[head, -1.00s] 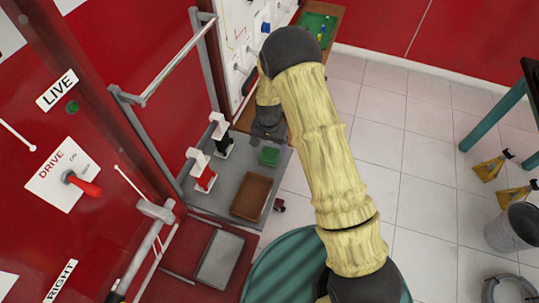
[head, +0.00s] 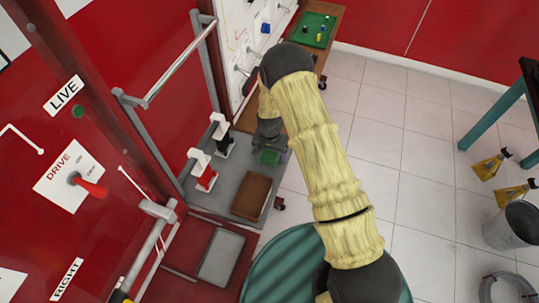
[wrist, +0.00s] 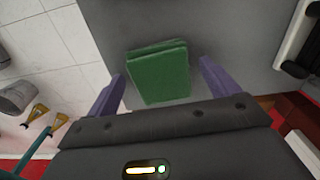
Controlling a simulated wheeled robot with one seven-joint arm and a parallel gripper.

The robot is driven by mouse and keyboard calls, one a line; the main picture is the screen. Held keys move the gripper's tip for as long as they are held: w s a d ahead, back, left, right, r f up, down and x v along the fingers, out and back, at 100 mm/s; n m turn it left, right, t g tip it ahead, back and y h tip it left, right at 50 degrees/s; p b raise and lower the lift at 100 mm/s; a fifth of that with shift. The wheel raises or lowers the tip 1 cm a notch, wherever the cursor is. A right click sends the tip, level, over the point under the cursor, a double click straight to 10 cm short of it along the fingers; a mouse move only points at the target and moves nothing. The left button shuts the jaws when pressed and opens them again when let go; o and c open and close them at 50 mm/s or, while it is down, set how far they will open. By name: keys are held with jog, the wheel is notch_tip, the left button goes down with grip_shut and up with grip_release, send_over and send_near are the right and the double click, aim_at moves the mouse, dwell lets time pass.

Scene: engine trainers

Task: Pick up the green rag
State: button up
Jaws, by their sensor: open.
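The green rag (wrist: 159,73) lies folded flat on a grey surface (head: 228,183). In the head view the rag (head: 269,157) is small and partly covered by my gripper. My gripper (wrist: 160,82) is open, with its two purple fingers apart on either side of the near part of the rag in the wrist view. I cannot tell how high the fingers are above the surface. In the head view my gripper (head: 270,140) is at the far end of my yellow-sleeved arm, over the rag.
A brown tray (head: 251,197) sits nearer on the same surface. A metal frame (head: 180,65) rises along the left edge. Tiled floor (head: 425,150) is open at right.

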aim_at(270, 154)
dwell(0.3)
jog(key=c, duration=1.1)
jog(key=shift+o, duration=0.2)
jog(key=shift+r, duration=0.15)
notch_tip(270, 154, up, 10)
jog(key=b, duration=0.1)
jog(key=shift+b, duration=0.4)
jog(key=shift+o, duration=0.7)
jog(key=shift+c, duration=0.3)
